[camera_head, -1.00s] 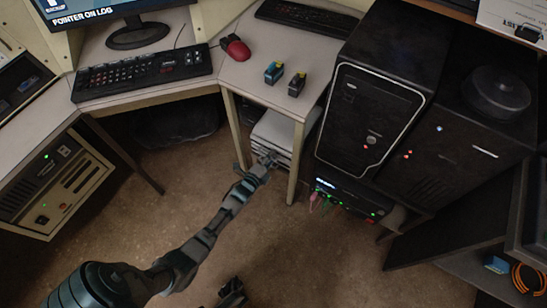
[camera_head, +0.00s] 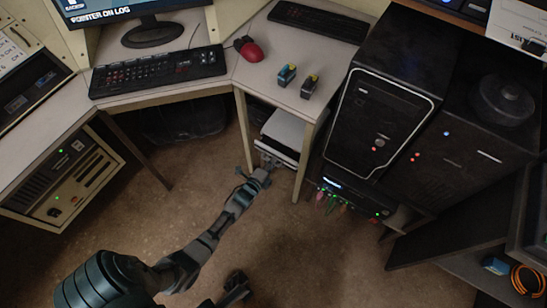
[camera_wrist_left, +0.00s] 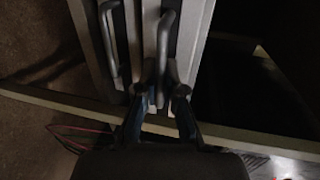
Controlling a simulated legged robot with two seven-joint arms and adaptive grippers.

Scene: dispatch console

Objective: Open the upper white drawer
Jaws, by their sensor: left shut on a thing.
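The white drawer unit (camera_head: 284,128) stands under the desk, between the desk legs. My left gripper (camera_head: 267,164) is at its front in the head view, at the end of my outstretched arm. In the left wrist view, two bar handles stand side by side on pale drawer fronts. My left gripper (camera_wrist_left: 160,92) is shut on the end of the nearer, middle handle (camera_wrist_left: 165,45). The other handle (camera_wrist_left: 109,40) is to the left, clear of the fingers. The fingertips partly hide the gripped handle's end. I cannot tell for sure how far the drawer is out.
A desk leg (camera_head: 304,165) stands close right of my gripper, another (camera_head: 244,135) to its left. The black computer tower (camera_head: 378,125) stands further right. A small unit with lights and cables (camera_head: 345,195) is low beside it.

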